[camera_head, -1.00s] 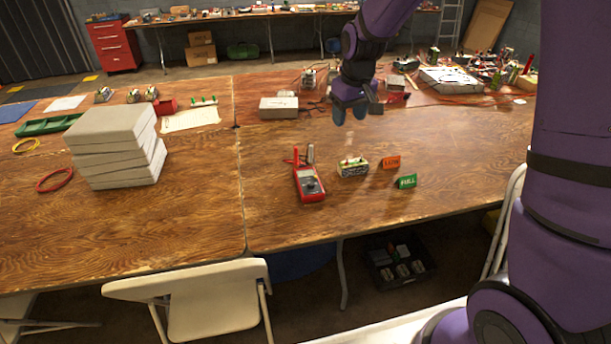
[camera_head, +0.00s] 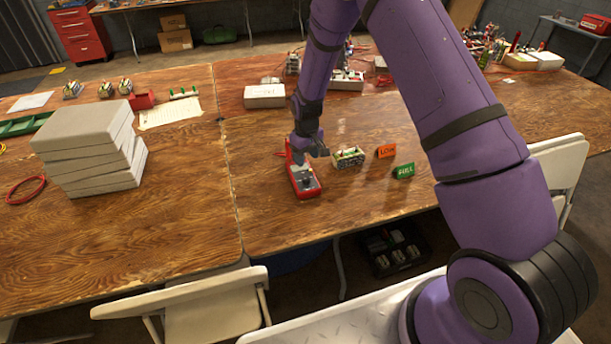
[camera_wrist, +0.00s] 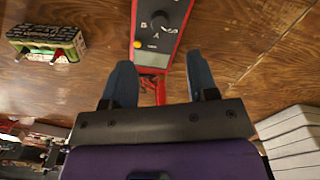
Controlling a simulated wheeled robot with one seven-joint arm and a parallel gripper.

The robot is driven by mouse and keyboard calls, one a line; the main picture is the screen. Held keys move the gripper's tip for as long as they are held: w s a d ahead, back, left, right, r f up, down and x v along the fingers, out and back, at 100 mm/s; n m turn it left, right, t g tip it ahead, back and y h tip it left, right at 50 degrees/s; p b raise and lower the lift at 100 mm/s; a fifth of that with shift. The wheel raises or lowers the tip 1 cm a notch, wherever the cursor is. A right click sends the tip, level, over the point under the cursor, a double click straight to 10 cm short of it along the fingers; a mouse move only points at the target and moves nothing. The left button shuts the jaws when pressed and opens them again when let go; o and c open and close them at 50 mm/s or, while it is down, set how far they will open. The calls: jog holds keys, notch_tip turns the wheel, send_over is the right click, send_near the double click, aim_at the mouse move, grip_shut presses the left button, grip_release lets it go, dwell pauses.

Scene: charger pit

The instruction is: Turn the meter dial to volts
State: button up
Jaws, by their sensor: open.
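The red meter (camera_head: 304,184) lies on the wooden table in the head view, its upper part hidden behind my gripper. In the wrist view the meter (camera_wrist: 158,28) shows its grey face with a dark round dial (camera_wrist: 159,19); its setting is too small to read. My gripper (camera_head: 308,156) is over the upper end of the meter. In the wrist view my gripper (camera_wrist: 157,80) has its two blue-grey fingertips wide apart, with red leads between them and the dial ahead of them. It holds nothing.
A battery pack (camera_head: 348,156) stands right of the meter and also shows in the wrist view (camera_wrist: 48,40). An orange LOW sign (camera_head: 386,151) and a green FULL sign (camera_head: 404,171) stand farther right. Stacked grey blocks (camera_head: 92,150) are at the left. Table front of the meter is clear.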

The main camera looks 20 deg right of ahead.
aim_at(306, 178)
notch_tip(306, 178, down, 9)
dwell(0.4)
jog(key=c, duration=0.9)
